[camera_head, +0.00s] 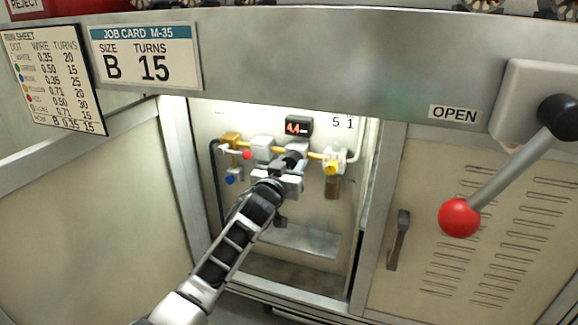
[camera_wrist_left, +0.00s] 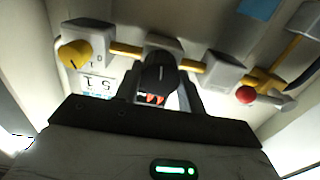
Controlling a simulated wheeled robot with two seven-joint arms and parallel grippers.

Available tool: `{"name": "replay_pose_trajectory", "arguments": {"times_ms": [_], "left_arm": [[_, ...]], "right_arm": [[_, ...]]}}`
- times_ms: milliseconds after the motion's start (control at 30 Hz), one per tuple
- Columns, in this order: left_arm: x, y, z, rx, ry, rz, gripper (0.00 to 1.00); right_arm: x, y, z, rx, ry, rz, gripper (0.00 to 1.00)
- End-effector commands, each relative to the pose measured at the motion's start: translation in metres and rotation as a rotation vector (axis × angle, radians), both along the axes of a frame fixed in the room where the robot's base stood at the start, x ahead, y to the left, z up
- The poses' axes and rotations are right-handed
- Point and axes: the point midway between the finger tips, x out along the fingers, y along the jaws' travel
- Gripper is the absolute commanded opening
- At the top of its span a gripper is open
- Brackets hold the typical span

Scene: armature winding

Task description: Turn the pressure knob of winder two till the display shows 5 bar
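The black pressure knob (camera_wrist_left: 159,73) with a pale index line sits on a grey block of the pipe row in the open cabinet. My left gripper (camera_head: 291,170) reaches in from below. In the left wrist view its fingers (camera_wrist_left: 160,92) lie on either side of the knob and appear to close on it; the contact itself is hard to see. The red-lit display (camera_head: 298,126) above the knob reads about 4.4 in the head view; its last digit is small and blurred. In the wrist view the display is mostly hidden. My right gripper is not in view.
A yellow knob (camera_head: 331,168) stands right of the gripper, and a red ball handle (camera_head: 247,155) and blue part (camera_head: 231,179) stand left. Cabinet walls flank the opening. A lever with a red ball (camera_head: 459,217) juts out at right. A grey tray (camera_head: 300,240) lies below.

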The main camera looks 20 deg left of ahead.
Motion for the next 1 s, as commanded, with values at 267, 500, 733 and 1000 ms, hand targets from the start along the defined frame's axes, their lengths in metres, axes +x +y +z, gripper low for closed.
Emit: {"name": "replay_pose_trajectory", "arguments": {"times_ms": [267,500,733,1000], "left_arm": [[0.000,0.000,0.002,0.234,-0.006,0.000,0.17],[0.000,0.000,0.000,0.383,-0.013,0.000,0.17],[0.000,0.000,-0.001,0.379,-0.013,0.000,0.48],[0.000,0.000,0.000,0.378,-0.013,0.000,0.61]], "right_arm": [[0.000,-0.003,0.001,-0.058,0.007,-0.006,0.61],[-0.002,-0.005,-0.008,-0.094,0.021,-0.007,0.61],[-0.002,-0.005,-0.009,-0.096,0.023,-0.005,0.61],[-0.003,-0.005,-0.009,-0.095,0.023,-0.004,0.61]]}}
